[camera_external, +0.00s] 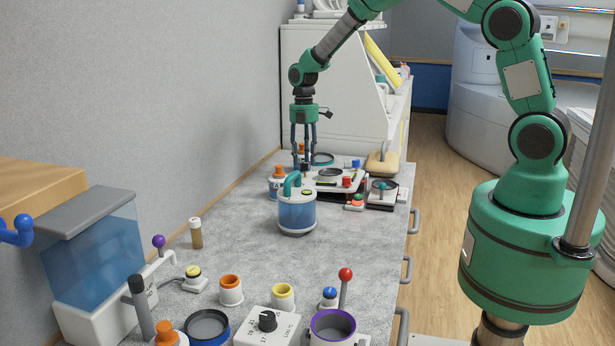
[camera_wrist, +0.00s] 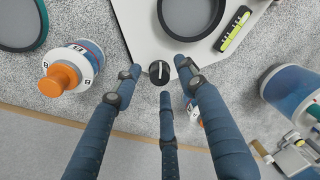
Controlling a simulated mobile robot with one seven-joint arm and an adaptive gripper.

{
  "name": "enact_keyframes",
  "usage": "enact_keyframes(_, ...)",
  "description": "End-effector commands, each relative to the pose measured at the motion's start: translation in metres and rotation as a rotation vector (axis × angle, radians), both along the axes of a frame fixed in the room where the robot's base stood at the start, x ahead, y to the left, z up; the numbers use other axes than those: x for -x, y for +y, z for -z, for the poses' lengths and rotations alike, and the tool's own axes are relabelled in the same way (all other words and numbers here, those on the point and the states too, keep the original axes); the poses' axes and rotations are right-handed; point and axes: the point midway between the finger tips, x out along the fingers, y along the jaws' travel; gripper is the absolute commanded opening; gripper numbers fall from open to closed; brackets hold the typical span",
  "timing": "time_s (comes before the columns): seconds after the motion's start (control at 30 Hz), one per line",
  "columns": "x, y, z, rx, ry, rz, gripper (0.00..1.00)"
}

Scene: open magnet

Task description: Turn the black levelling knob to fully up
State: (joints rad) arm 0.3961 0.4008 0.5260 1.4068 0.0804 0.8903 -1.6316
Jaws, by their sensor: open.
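The black levelling knob (camera_wrist: 159,72) has a white pointer line and sits at the edge of a white levelling platform (camera_wrist: 135,25). In the wrist view the line points nearly straight up the picture. My gripper (camera_wrist: 160,80) is open, with three blue fingers spread around the knob: one at its left, one at its right and one below it in the picture. I cannot tell whether any finger touches it. In the external view my gripper (camera_external: 303,165) points straight down at the platform's far left corner, where the knob is small and partly hidden.
The platform carries a dark round dish (camera_wrist: 190,15) and a yellow-green spirit level (camera_wrist: 234,30). An orange-capped white container (camera_wrist: 68,78) stands close to the left finger. A blue vessel with a teal handle (camera_external: 297,212) stands nearer the external camera. The bench's middle is clear.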

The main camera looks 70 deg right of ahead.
Motion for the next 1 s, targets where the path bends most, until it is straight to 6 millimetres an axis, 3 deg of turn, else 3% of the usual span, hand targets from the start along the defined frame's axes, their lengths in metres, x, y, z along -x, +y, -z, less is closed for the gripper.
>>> enact_keyframes(0.6,-0.005,-0.008,-0.090,0.000,0.002,0.000,0.41)
enact_keyframes(1.0,-0.005,-0.009,-0.102,0.000,0.003,0.000,0.41)
